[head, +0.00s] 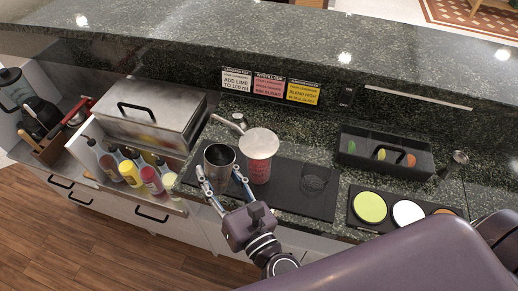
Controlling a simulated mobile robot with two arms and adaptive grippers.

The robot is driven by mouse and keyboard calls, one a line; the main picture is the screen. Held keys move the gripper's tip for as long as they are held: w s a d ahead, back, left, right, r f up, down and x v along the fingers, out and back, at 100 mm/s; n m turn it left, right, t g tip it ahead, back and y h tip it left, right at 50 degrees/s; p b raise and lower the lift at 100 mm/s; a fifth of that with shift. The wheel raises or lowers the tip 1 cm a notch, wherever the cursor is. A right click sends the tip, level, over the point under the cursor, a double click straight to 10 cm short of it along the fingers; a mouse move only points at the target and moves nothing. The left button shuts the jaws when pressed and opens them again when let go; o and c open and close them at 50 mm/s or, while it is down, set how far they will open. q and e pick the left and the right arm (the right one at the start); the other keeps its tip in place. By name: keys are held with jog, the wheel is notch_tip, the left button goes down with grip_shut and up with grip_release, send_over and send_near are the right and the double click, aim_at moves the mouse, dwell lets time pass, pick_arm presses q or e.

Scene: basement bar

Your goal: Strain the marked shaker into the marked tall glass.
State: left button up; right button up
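A metal shaker tin (220,154) stands upright on the dark bar mat (286,196), its open top facing up. Beside it on the right is a red cup-shaped container (258,172) with a wide pale top. A clear glass (315,180) stands further right on the mat; it looks empty. I cannot make out which of these carries a mark. My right gripper (219,173) comes from the lower right. Its fingers are spread, one at each near side of the metal tin. Whether they touch it is unclear. My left gripper is not in view.
A metal strainer-like tool (231,123) lies behind the tin. A lidded steel box (150,110) and several squeeze bottles (130,174) are left. A garnish tray (382,152), a jigger (459,158) and colored rimming dishes (370,207) are right. A raised ledge (270,50) runs behind.

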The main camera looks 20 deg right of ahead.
aim_at(215, 172)
jog(key=shift+a+f+n, duration=0.2)
jog(key=shift+f+n, duration=0.1)
jog(key=shift+f, duration=0.25)
jog(key=shift+s+a+n+p, duration=0.1)
jog(key=shift+a+n+p, duration=0.2)
jog(key=shift+n, duration=0.7)
notch_tip(215, 172, up, 6)
jog(key=p, duration=0.6)
jog(key=shift+f, duration=0.1)
jog(key=shift+f, duration=0.1)
